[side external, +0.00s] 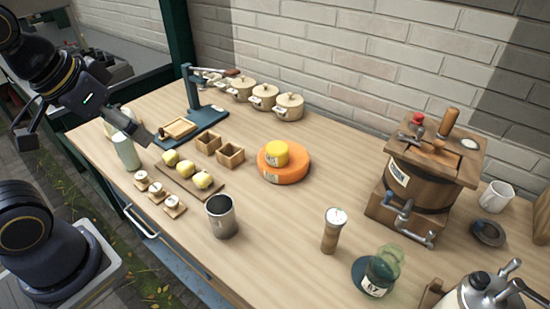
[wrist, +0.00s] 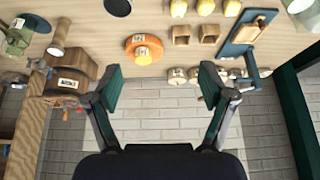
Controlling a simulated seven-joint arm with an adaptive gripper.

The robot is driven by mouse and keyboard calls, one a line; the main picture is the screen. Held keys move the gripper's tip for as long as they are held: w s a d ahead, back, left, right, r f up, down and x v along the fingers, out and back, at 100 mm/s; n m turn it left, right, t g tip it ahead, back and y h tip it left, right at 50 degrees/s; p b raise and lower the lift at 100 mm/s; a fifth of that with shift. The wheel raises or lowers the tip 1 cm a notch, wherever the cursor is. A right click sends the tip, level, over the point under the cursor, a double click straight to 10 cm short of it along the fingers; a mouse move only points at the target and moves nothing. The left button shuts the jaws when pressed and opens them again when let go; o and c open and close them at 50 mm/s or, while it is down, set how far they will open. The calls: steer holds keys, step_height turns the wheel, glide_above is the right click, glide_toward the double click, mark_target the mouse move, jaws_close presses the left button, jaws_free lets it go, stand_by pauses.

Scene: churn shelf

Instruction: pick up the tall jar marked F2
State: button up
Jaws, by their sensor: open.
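I cannot read an F2 mark on anything in either view. A tall pale green-white jar (side external: 125,151) stands upright at the left end of the table in the side view, with another pale vessel (side external: 108,124) partly hidden behind my gripper. A green glass jar (side external: 384,262) with a label that looks like 87 or B7 stands at the front right; it also shows in the wrist view (wrist: 15,42). My gripper (side external: 86,136) is open and empty above the table's left end. Its spread fingers show in the wrist view (wrist: 162,86), facing the brick wall.
A blue press (side external: 195,110), lidded pots (side external: 289,106), wooden boxes (side external: 230,156), yellow lumps (side external: 202,180) and an orange wheel (side external: 284,163) occupy the table.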

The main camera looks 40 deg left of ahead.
steer(key=w+a+r+m+g, duration=0.1)
steer(key=w+a+r+m, duration=0.25)
steer(key=r, duration=0.25)
steer(key=n+g, duration=0.5)
glide_above(124, 145)
steer(key=a, duration=0.3)
step_height(124, 145, down, 6)
step_height(124, 145, down, 17)
steer(key=shift+w+d, duration=0.2)
steer(key=shift+w, duration=0.15)
